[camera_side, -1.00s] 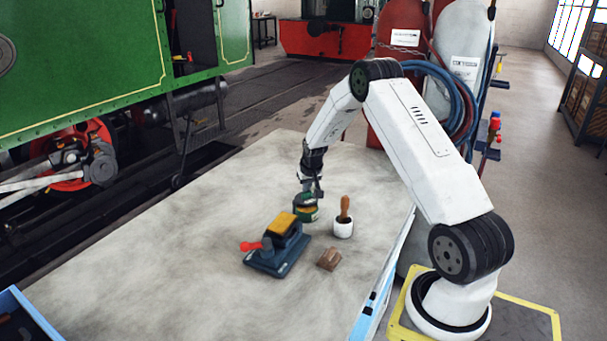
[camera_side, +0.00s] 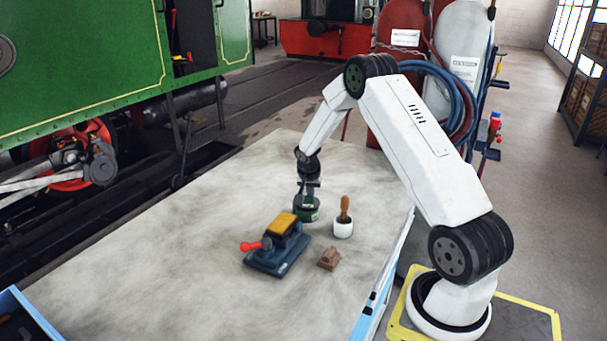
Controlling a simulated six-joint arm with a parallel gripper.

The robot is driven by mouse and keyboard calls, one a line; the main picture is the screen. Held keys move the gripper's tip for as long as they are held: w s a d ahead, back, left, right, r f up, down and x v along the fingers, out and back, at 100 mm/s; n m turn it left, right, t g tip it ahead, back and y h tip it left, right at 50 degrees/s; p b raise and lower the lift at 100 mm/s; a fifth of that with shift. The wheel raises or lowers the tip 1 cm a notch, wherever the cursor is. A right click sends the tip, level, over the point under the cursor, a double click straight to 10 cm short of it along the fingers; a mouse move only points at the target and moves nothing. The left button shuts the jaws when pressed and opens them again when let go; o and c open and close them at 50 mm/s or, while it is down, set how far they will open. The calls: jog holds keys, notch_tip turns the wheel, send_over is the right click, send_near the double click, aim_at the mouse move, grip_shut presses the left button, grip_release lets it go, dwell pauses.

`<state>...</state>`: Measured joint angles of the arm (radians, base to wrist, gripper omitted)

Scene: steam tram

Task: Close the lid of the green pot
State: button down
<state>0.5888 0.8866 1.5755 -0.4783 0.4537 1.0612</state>
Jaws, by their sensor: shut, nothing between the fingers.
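The green pot (camera_side: 306,213) stands upright on the pale tabletop, behind the blue tool. My gripper (camera_side: 308,196) is shut and points down right over the top of the pot. It hides most of the pot's top, and I cannot tell whether it touches the lid. The lid cannot be made out clearly as a separate piece; no raised lid shows beside or above the pot.
A blue tool with a yellow top and red handle (camera_side: 277,246) lies in front of the pot. A white cup with a wooden-handled brush (camera_side: 344,226) stands to the right. A small brown block (camera_side: 329,258) lies in front of it. The left tabletop (camera_side: 150,250) is clear.

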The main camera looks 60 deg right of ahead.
jog(key=shift+s+a, duration=0.3)
jog(key=shift+a, duration=0.35)
dwell(0.6)
jog(key=shift+w+d, duration=0.15)
jog(key=shift+d, duration=1.5)
jog(key=w+v, duration=0.1)
jog(key=v, duration=0.8)
jog(key=shift+s+r, duration=0.2)
jog(key=shift+r, duration=0.3)
jog(key=shift+d+m, duration=0.1)
jog(key=shift+m, duration=0.2)
jog(key=shift+d+f+m+g, duration=0.1)
jog(key=shift+m+g, duration=0.1)
jog(key=shift+m, duration=0.25)
jog(key=shift+d+f+m+g, duration=0.1)
jog(key=shift+d+m+g, duration=0.1)
jog(key=shift+m, duration=0.25)
